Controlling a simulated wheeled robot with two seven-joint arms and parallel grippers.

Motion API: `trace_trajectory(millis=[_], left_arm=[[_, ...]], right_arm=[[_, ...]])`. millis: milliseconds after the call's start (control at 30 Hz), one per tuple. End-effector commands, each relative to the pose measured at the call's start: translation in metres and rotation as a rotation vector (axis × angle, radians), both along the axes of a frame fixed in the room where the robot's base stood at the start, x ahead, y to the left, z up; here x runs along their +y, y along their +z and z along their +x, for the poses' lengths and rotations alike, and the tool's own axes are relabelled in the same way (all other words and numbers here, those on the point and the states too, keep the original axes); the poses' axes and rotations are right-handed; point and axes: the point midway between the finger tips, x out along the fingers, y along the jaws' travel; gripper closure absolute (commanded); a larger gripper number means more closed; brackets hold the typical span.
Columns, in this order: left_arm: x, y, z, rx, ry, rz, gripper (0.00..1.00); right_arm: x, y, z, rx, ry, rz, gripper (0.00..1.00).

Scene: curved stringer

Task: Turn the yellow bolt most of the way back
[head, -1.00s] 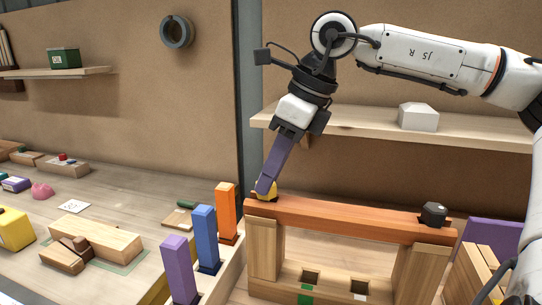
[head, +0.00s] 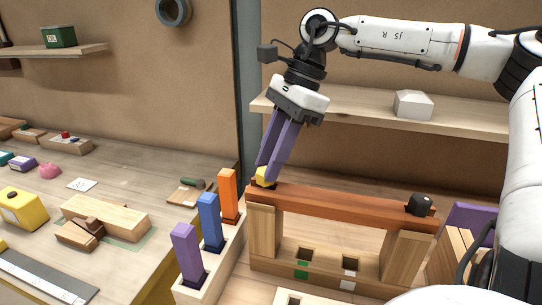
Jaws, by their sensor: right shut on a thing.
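The yellow bolt (head: 265,177) stands at the left end of the reddish-brown curved stringer (head: 340,205). My right gripper (head: 267,168) comes down from above at a tilt, its two purple fingers shut on the bolt's head. The fingers hide part of the head, and the shank does not show. A black bolt (head: 420,203) sits at the stringer's right end. The stringer rests across two wooden uprights (head: 264,231). My left gripper is not in view.
Purple, blue and orange posts (head: 208,222) stand in a wooden rack left of the stringer. A shelf (head: 350,104) with a white block (head: 413,104) runs behind my right arm. The left bench holds wooden blocks (head: 105,217) and a yellow box (head: 22,208).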

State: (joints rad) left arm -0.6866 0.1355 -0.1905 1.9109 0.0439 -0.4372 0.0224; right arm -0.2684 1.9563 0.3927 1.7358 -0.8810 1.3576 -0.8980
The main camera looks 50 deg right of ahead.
Motion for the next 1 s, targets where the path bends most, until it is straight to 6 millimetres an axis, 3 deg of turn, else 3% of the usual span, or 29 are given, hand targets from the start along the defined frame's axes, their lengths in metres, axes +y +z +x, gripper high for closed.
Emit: trace_trajectory(millis=[200, 400, 433, 567, 867, 1000], left_arm=[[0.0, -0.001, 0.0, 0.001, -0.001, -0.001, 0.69], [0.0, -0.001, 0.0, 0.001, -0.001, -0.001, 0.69], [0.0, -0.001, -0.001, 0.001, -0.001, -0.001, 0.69], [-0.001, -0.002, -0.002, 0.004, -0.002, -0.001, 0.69], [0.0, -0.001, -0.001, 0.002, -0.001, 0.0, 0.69], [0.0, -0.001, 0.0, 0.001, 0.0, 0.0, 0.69]], right_arm=[[-0.001, 0.002, 0.003, -0.006, 0.162, -0.001, 1.0], [0.0, 0.002, 0.003, -0.008, 0.174, 0.0, 1.0], [0.0, 0.002, 0.003, -0.008, 0.174, 0.0, 0.72], [0.0, 0.002, 0.002, -0.006, 0.173, 0.0, 0.52], [-0.001, 0.002, 0.002, -0.004, 0.172, 0.0, 0.52], [-0.006, 0.015, 0.001, -0.006, 0.17, -0.001, 0.52]])
